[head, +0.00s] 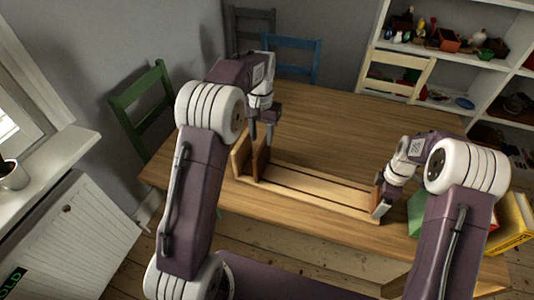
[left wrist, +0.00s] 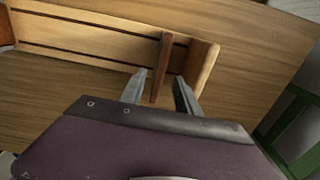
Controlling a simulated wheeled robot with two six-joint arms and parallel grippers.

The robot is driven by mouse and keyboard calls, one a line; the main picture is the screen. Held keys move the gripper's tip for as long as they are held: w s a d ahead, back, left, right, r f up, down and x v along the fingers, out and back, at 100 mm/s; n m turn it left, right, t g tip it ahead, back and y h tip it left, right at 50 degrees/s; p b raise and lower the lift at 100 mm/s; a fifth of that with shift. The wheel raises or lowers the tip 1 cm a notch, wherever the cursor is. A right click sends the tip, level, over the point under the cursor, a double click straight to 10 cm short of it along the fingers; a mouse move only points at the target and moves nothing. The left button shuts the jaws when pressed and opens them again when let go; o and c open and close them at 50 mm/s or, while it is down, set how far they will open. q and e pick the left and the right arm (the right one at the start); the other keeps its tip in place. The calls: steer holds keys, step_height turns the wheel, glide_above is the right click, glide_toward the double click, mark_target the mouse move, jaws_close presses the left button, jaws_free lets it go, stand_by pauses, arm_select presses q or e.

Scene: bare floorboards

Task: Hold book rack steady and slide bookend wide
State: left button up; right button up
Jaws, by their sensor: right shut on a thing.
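The wooden book rack (head: 310,191) lies on the table, a slatted base with an upright panel at its left end. The left wrist view shows its slats and light end panel (left wrist: 203,68). The darker brown bookend (left wrist: 160,70) stands upright close to that panel; it also shows in the head view (head: 261,160). My left gripper (head: 262,142) is open above the rack's left end, its fingers either side of the bookend with gaps visible in the left wrist view (left wrist: 161,88). My right gripper (head: 381,205) is shut on the rack's right end; the contact is partly hidden.
Green (head: 416,214) and yellow (head: 512,222) books stand at the table's right, partly behind my right arm. The wooden table (head: 330,125) is clear behind the rack. Green (head: 145,105), blue (head: 292,58) and cream (head: 396,75) chairs stand around it.

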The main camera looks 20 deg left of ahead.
mark_target(262, 154)
arm_select(q)
step_height(262, 154, down, 9)
steer(key=shift+r, duration=0.1)
steer(key=shift+c, duration=0.4)
jaws_close()
stand_by(1.1)
